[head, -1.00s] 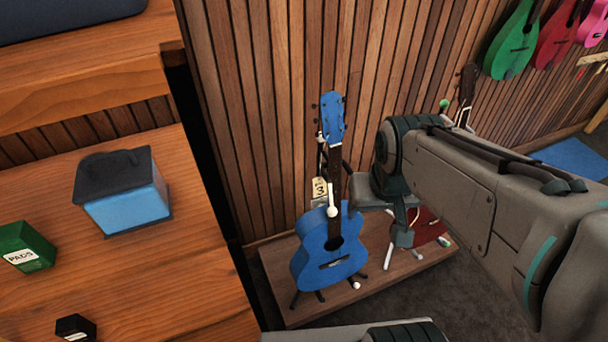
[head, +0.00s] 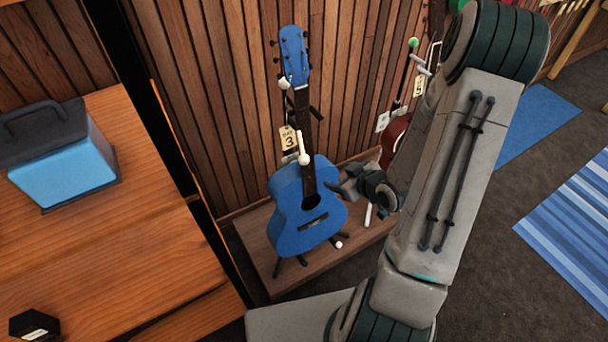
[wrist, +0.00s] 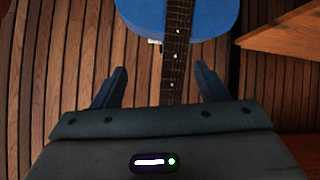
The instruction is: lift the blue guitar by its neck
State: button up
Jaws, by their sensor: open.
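The blue guitar (head: 290,205) stands upright on a black stand, its dark neck (head: 303,110) rising to a blue headstock (head: 292,52). My gripper (head: 345,188) is at the right of the guitar, near the upper edge of its body, fingers toward it. In the wrist view the guitar (wrist: 205,15) hangs in from the top, and its neck (wrist: 174,65) runs down between the two parted fingers of my gripper (wrist: 159,75). The gripper is open and holds nothing. How far the fingertips are from the neck cannot be told.
A low wooden platform (head: 262,262) carries the stand, against a slatted wall (head: 190,90). A price tag (head: 288,138) hangs by the neck. A red instrument (head: 393,140) stands behind my arm. A wooden counter (head: 120,240) with a blue box (head: 65,165) fills the left.

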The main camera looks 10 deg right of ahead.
aim_at(309, 166)
jog(key=w+a+f+b, duration=0.1)
jog(key=w, duration=0.1)
jog(key=w+a+f+t+y+b, duration=0.1)
jog(key=w+a+f, duration=0.1)
jog(key=w+a+f+t+y+b, duration=0.1)
jog(key=a, duration=0.1)
jog(key=shift+w+f, duration=0.35)
jog(key=shift+w, duration=0.05)
jog(key=shift+r+b+x, duration=0.15)
jog(key=shift+b+x, duration=0.05)
jog(key=shift+x, duration=1.3)
jog(key=shift+r+b+x, duration=0.15)
jog(key=shift+b+x, duration=0.05)
jog(key=shift+x, duration=1.3)
jog(key=shift+w, duration=0.1)
jog(key=shift+c, duration=0.2)
grip_shut()
jog(key=shift+r, duration=0.15)
